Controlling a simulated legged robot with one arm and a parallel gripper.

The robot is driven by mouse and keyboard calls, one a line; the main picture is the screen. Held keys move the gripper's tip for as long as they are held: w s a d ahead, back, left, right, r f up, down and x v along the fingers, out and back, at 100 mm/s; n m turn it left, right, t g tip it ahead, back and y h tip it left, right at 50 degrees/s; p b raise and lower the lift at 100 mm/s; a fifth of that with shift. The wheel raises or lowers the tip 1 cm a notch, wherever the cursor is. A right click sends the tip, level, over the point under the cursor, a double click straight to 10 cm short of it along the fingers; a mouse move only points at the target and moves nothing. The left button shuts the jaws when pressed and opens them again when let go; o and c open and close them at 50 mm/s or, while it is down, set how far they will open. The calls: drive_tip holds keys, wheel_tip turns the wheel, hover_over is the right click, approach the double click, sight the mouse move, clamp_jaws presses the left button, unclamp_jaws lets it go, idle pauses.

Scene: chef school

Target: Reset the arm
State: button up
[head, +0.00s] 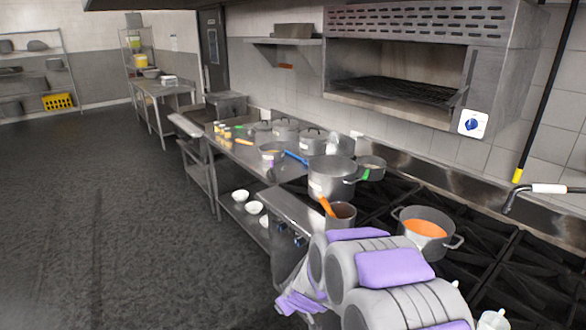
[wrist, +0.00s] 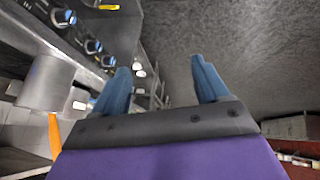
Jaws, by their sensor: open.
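My gripper shows in the wrist view (wrist: 160,85) with its two blue fingers spread apart and nothing between them. The dark floor and part of the stove front lie beyond the fingers. In the head view my arm, grey with purple pads, is folded at the lower right in front of the stove. The fingertips cannot be made out clearly there.
The stove (head: 480,245) holds a pot of orange food (head: 425,227) close to my arm and a large grey pot (head: 332,178). A steel counter (head: 228,150) with several pots continues behind. The floor (head: 110,220) on the left is clear.

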drive_tip(key=s+d+r+m+g+y, duration=0.1)
drive_tip(key=s+d+r+g, duration=0.1)
drive_tip(key=s+r, duration=0.45)
drive_tip(key=s+d+r+m+g, duration=0.2)
drive_tip(key=s+r, duration=0.2)
drive_tip(key=s, duration=0.6)
drive_tip(key=s+d+r+m+g+h, duration=0.1)
drive_tip(key=s+d, duration=0.4)
drive_tip(key=s, duration=0.7)
drive_tip(key=s+d+r+m+g+h, duration=0.2)
drive_tip(key=s+d+r+m+g, duration=0.1)
drive_tip(key=s, duration=1)
drive_tip(key=d+r+m, duration=0.1)
drive_tip(key=d, duration=0.1)
drive_tip(key=shift+d, duration=0.4)
drive_tip(key=shift+m, duration=0.3)
